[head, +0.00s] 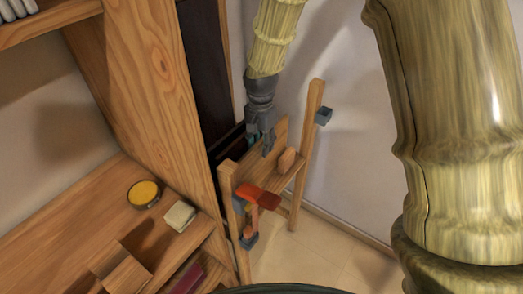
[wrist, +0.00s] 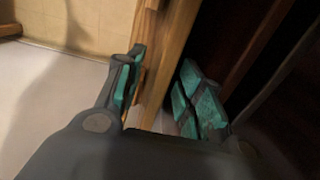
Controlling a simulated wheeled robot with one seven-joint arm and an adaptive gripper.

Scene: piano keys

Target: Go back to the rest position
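My gripper (head: 264,143) hangs fingers-down at the end of my arm in the head view, at the top of a small wooden stand (head: 278,178). In the wrist view its two teal-padded fingers stand apart with a gap between them (wrist: 158,95). A light wooden edge (wrist: 171,50) shows through the gap, beyond the fingers. I see nothing clearly held. In the head view it cannot be told whether the fingers touch the stand.
A wooden shelf unit (head: 140,75) with a dark panel (head: 205,65) fills the left. On its lower board are a yellow-topped round tin (head: 144,193) and a pale block (head: 180,215). Pale wall lies right.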

